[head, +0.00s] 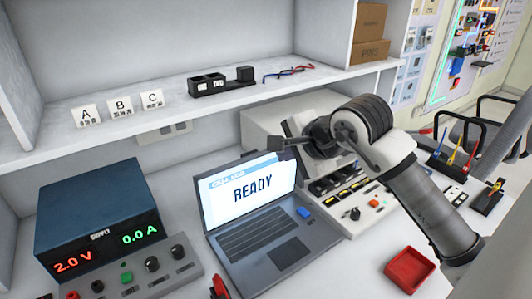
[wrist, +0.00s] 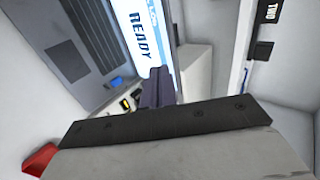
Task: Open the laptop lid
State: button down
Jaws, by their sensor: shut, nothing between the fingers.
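The laptop (head: 265,243) stands on the bench with its lid (head: 246,190) raised. Its screen is lit and reads "READY", and the keyboard and touchpad are exposed. My gripper (head: 279,147) is at the upper right corner of the lid, close to its top edge; I cannot tell whether it touches. The fingers are shut with nothing between them. In the wrist view, the shut gripper (wrist: 157,88) shows in front of the lit screen (wrist: 141,38), with the keyboard base (wrist: 80,45) at the upper left.
A power supply (head: 98,220) stands left of the laptop. A grey console (head: 350,215) is behind and right of it, under my arm. A red tray (head: 409,268) sits at the front right. A shelf (head: 180,112) with small cards runs above.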

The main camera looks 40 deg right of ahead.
aim_at(252, 155)
jog(key=p+x, duration=0.1)
jog(key=x, duration=0.2)
jog(key=w+r+p+x, duration=0.1)
jog(key=p+x, duration=0.1)
jog(key=x, duration=0.2)
jog(key=p+x, duration=0.1)
jog(key=x, duration=0.3)
jog(key=shift+w+r+p, duration=0.3)
jog(key=shift+w+r, duration=0.05)
jog(key=shift+w+f, duration=0.15)
jog(key=shift+w, duration=0.5)
jog(key=w+g+b, duration=0.2)
jog(key=w, duration=0.5)
jog(key=shift+b, duration=0.4)
